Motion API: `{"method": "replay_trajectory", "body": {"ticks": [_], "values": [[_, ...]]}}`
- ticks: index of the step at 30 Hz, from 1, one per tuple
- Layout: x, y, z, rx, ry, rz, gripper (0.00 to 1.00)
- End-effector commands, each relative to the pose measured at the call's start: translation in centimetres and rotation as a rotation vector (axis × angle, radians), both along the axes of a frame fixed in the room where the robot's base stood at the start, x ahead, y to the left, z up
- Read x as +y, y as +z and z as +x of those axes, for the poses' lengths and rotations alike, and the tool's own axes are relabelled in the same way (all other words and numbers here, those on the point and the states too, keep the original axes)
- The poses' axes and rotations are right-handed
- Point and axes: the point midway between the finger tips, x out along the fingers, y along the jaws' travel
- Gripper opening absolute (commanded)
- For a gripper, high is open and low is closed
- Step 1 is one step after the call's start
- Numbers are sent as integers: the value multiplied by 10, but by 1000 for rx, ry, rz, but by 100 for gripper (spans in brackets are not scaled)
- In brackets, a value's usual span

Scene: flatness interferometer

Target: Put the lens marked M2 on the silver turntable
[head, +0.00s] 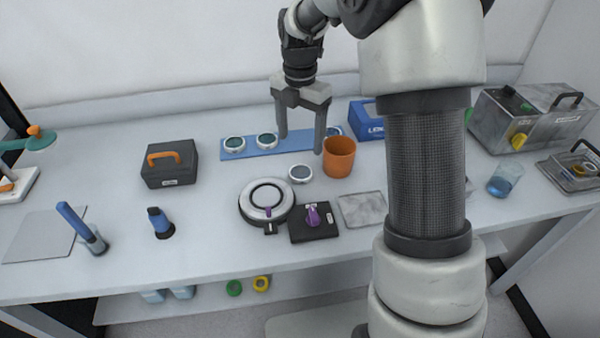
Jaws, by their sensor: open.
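The silver turntable (252,210) is a round disc with a dark ring, near the middle of the bench. Two round lenses, a left one (234,143) and a right one (267,140), sit on a blue strip (250,152). Another lens (334,131) shows partly at the strip's right end, behind a gripper finger. A separate lens (300,173) with a greyish face lies on the bench between the strip and the turntable. I cannot read any marks, so I cannot tell which lens is M2. My gripper (300,143) points down, open and empty, over the strip's right half.
An orange cup (339,157) stands close to the right finger. A black box with a purple knob (314,219) adjoins the turntable, with a grey plate (363,209) to its right. A dark case (169,163) stands left of the strip. My arm hides part of the right bench.

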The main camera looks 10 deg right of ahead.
Motion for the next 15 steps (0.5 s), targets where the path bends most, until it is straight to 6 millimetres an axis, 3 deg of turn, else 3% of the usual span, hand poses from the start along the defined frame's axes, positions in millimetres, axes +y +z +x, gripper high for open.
{"method": "replay_trajectory", "body": {"ticks": [1,6,15], "values": [[0,-14,-1,3,0,-1,71],[0,-45,0,1,-1,-1,71],[0,-64,1,-1,-2,1,71]]}}
